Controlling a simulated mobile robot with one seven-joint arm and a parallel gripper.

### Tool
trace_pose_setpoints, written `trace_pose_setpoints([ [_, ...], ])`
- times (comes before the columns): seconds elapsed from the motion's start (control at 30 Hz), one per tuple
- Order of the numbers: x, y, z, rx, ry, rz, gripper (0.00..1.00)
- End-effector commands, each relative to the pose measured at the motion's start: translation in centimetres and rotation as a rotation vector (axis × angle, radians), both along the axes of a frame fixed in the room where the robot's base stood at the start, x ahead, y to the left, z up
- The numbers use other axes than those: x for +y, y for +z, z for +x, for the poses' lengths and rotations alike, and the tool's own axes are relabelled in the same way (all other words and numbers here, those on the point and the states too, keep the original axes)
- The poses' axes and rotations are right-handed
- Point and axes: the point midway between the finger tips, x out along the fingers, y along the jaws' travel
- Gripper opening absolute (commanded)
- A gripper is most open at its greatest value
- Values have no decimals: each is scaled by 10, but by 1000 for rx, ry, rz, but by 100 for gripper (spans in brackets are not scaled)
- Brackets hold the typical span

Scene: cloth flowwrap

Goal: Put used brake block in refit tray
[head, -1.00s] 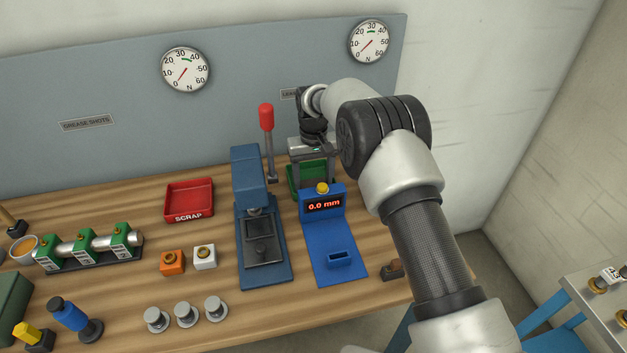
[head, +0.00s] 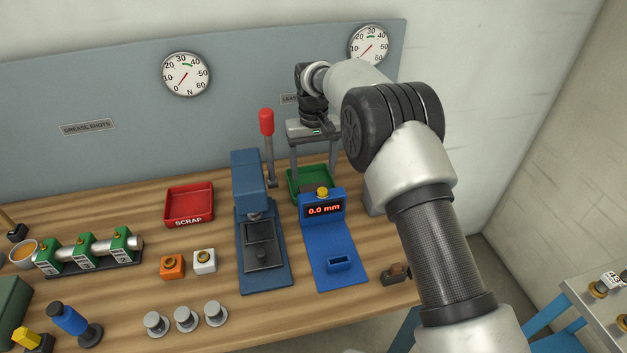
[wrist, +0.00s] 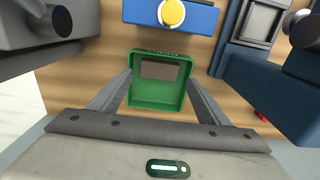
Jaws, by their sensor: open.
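The green tray (head: 296,190) stands on the bench behind the blue gauge; it also shows in the wrist view (wrist: 158,113). A flat brown-grey block (wrist: 165,71), which looks like the used brake block, lies inside the tray against its wall on the gauge side. My gripper (head: 313,172) is above the tray, pointing down, with its fingers apart. In the wrist view my gripper (wrist: 159,80) has a finger on either side of the tray and nothing between them. The tray's label is too small to read.
The blue gauge (head: 333,250) reads 0.0 mm and has a yellow button (head: 322,192). A blue press (head: 263,245) with a red-topped lever (head: 267,122) stands close left of the tray. The red scrap tray (head: 189,204) is farther left. A small dark brown piece (head: 396,273) lies near the right bench edge.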

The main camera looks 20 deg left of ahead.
Motion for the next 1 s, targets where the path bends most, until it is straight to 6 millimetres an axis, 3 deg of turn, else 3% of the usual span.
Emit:
trace_pose_setpoints([
  [0.1, 0, 26, 1, -3, 0, 2, 70],
  [0.3, 0, 49, 0, -1, 0, 1, 70],
  [0.67, -4, 61, 1, -5, -5, 2, 70],
  [0.77, -22, 88, 3, -26, -29, 13, 70],
  [0.83, -46, 118, 1, -50, -58, 26, 70],
  [1.0, -126, 200, -25, -128, -152, 61, 70],
])
